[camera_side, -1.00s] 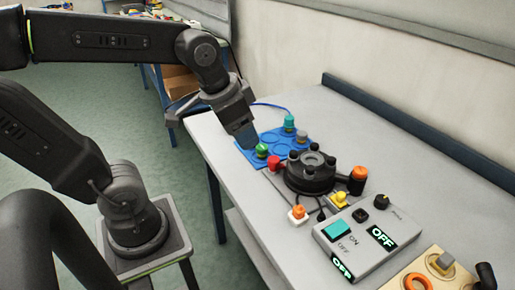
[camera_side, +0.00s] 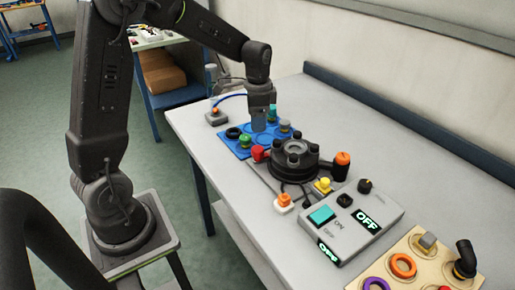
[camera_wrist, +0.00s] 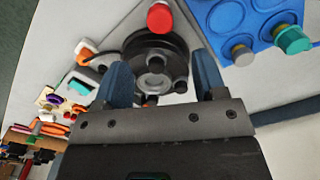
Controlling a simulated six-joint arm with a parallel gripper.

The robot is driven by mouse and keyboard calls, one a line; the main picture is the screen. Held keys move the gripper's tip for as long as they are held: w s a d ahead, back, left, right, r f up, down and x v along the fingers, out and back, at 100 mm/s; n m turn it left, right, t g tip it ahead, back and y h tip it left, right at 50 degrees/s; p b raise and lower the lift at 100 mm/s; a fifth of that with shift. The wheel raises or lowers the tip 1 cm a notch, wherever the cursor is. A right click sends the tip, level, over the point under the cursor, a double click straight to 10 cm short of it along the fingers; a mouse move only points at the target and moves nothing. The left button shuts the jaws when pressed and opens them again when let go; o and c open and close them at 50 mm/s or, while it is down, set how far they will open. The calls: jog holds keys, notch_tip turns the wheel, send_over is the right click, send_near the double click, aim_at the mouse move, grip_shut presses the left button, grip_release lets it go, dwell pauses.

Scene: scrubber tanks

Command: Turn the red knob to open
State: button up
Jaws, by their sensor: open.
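The red knob (camera_side: 258,153) sticks out from the left side of a black round valve body (camera_side: 293,170) on the grey table. In the wrist view the red knob (camera_wrist: 160,17) is at the top, beyond the black body. My gripper (camera_side: 261,126) points down above the blue board, behind and above the red knob, and is clear of it. In the wrist view my gripper (camera_wrist: 161,68) has its two blue fingers spread wide, with nothing held between them. The black body shows between and beyond the fingers.
The blue board (camera_side: 228,146) carries green, teal and grey pegs close to the red knob. An orange-capped black handle (camera_side: 342,165) stands right of the valve. A grey control box (camera_side: 352,222) with OFF displays and a wooden board (camera_side: 412,245) lie nearer. The table's right side is clear.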

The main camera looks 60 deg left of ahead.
aim_at(257, 148)
notch_tip(257, 148, down, 11)
jog(key=shift+r, duration=0.15)
jog(key=shift+c, duration=0.4)
jog(key=c, duration=0.9)
jog(key=shift+o, duration=0.2)
jog(key=shift+n, duration=3)
